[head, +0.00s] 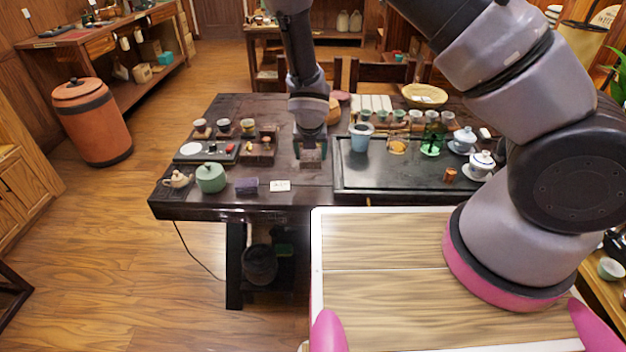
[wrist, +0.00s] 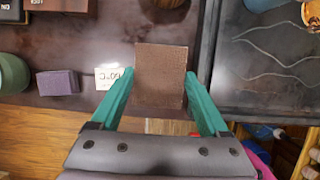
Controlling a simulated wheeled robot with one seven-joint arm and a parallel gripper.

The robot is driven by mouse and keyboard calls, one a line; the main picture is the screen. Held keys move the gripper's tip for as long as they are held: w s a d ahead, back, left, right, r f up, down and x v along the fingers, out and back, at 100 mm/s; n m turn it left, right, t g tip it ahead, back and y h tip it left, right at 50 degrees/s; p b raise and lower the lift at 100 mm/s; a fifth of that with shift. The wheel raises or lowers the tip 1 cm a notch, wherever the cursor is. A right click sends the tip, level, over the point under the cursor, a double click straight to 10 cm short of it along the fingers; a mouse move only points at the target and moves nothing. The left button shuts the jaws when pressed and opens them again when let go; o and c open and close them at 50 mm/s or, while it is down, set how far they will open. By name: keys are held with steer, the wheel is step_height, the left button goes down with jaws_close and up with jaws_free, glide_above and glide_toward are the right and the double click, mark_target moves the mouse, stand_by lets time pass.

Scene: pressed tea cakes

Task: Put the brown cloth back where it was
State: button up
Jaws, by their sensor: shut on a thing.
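The brown cloth (wrist: 161,72) shows in the wrist view as a folded, flat rectangle. It sits between the two teal fingers of my gripper (wrist: 158,88), which is shut on it. In the head view my gripper (head: 311,150) points down over the dark table (head: 310,195), just left of the black tea tray (head: 400,182). The cloth is small there and partly hidden by the gripper. I cannot tell whether the cloth touches the tabletop.
A white card (head: 280,186), a purple box (head: 246,186) and a green pot (head: 210,178) stand along the front left edge. A blue-white cup (head: 361,137) stands on the tray close right of my gripper.

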mark_target(311, 181)
step_height(311, 181, down, 8)
steer(key=shift+f, duration=0.1)
stand_by(0.4)
steer(key=o, duration=1.2)
steer(key=shift+f, duration=0.1)
